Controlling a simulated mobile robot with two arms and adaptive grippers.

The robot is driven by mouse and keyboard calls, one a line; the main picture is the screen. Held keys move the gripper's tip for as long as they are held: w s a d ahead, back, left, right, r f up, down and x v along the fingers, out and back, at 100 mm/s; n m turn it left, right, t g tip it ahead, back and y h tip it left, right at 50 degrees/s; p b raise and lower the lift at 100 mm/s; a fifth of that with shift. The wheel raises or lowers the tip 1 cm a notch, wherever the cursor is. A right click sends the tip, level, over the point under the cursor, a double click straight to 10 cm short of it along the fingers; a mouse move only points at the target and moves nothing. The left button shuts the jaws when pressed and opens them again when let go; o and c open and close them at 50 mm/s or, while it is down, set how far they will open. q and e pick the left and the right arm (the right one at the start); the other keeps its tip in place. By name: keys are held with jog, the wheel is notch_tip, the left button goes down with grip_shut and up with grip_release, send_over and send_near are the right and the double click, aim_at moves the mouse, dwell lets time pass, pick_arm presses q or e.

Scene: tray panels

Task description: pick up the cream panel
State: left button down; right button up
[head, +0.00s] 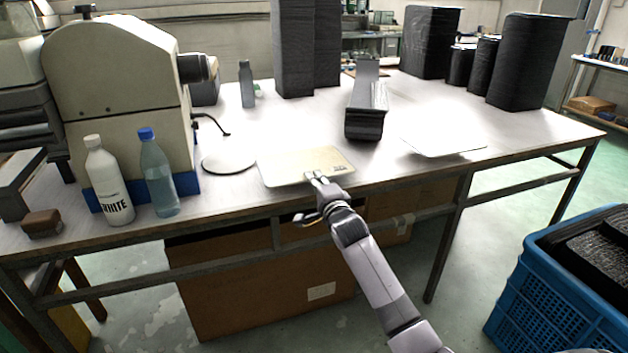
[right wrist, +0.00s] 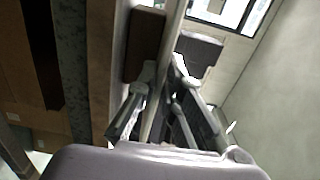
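The cream panel (head: 290,168) lies flat at the front edge of the table, left of the middle in the head view, with small dark print near its right corner. My right gripper (head: 310,198) is at its front right edge. One finger is over the panel and the other hangs lower, in front of the table edge. In the right wrist view, the fingers of the right gripper (right wrist: 162,82) stand apart on either side of a thin edge; whether they touch it I cannot tell. My left gripper is out of view.
A white round disc (head: 229,161) lies just left of the panel. A grey stand (head: 366,112) is behind it, and a white panel (head: 445,138) lies to the right. Two bottles (head: 158,178) stand at left before a machine (head: 120,80). A blue crate (head: 550,295) is at lower right.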

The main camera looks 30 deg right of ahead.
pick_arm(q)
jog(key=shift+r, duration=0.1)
pick_arm(e)
grip_shut()
dwell(1.1)
